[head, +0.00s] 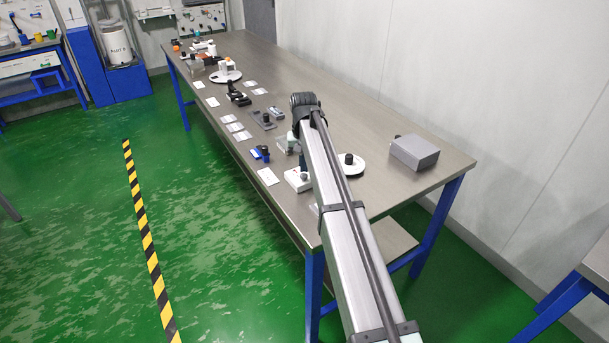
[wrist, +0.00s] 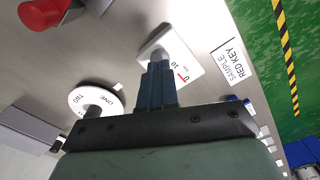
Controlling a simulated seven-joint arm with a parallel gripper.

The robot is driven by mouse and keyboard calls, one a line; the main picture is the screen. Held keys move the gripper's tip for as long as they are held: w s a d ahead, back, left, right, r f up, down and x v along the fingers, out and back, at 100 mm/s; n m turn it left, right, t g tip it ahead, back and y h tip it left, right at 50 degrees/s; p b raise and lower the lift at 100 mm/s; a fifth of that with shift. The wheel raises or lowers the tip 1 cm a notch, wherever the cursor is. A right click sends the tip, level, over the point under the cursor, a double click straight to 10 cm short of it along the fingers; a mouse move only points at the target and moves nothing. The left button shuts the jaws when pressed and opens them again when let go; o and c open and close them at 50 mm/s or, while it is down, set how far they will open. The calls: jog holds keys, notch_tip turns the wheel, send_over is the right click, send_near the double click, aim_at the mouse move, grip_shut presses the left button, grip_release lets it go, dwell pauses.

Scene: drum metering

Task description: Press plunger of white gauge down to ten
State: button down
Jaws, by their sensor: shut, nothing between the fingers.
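The white gauge (wrist: 187,62) is a flat white block with a red mark and printed 0 and 10, lying just beyond my fingertips in the wrist view. A pale grey round part, likely its plunger (wrist: 159,55), shows at the fingertips; the fingers hide much of it. I cannot tell whether they touch it or how far down it is. My gripper (wrist: 158,65) is shut with nothing between its fingers and points at the gauge. In the head view the white gauge (head: 296,181) stands near the table's front edge, partly behind my arm, which hides most of my gripper.
A white dial (wrist: 107,98) marked ONE and TWO, with a black knob, is close by. A grey box (head: 414,152) stands at right. A red knob (wrist: 45,14) is near. Several items line the steel table (head: 345,122).

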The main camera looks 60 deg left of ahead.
aim_at(304, 175)
jog(key=shift+f, duration=1.3)
dwell(1.1)
jog(key=shift+r, duration=3.5)
